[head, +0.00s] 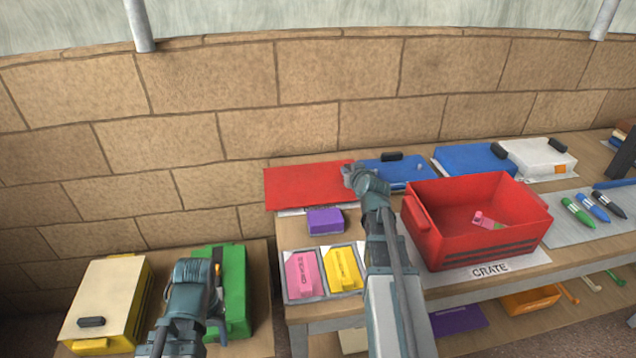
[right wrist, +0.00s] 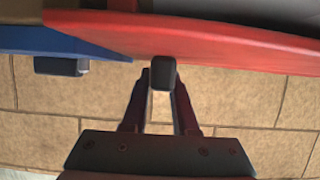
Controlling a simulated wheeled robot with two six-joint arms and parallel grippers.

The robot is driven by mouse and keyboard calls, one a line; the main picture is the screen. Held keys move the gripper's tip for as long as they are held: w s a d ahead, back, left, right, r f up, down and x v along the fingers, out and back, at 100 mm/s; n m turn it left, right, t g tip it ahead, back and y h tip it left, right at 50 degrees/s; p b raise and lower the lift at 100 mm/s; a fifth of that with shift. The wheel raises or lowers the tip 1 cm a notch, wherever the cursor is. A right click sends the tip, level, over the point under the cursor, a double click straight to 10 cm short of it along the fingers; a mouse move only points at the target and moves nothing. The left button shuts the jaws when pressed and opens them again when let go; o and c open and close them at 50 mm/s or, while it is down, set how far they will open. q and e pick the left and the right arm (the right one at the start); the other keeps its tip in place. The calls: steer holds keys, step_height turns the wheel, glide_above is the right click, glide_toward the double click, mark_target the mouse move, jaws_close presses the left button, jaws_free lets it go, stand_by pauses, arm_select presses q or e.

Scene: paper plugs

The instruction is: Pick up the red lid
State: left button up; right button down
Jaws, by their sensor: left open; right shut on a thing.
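The red lid (head: 308,186) is a flat red panel at the back left of the long table in the head view. It also fills the top of the right wrist view (right wrist: 225,38). My right gripper (head: 350,174) is at the lid's right edge. In the right wrist view, my right gripper (right wrist: 161,82) is shut on the lid's dark handle (right wrist: 162,72). I cannot tell whether the lid touches the table. My left gripper (head: 216,296) is open, beside the green box (head: 234,275) on the left table.
The open red crate (head: 470,243) stands right of my right arm, with a pink item inside. Blue lids (head: 398,172) (head: 473,160) and a white lid (head: 538,158) lie along the back. A purple block (head: 325,221) and pink and yellow pieces sit in front of the red lid.

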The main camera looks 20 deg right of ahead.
steer(key=shift+r, duration=0.1)
stand_by(0.3)
step_height(320, 180, up, 10)
steer(key=p, duration=1)
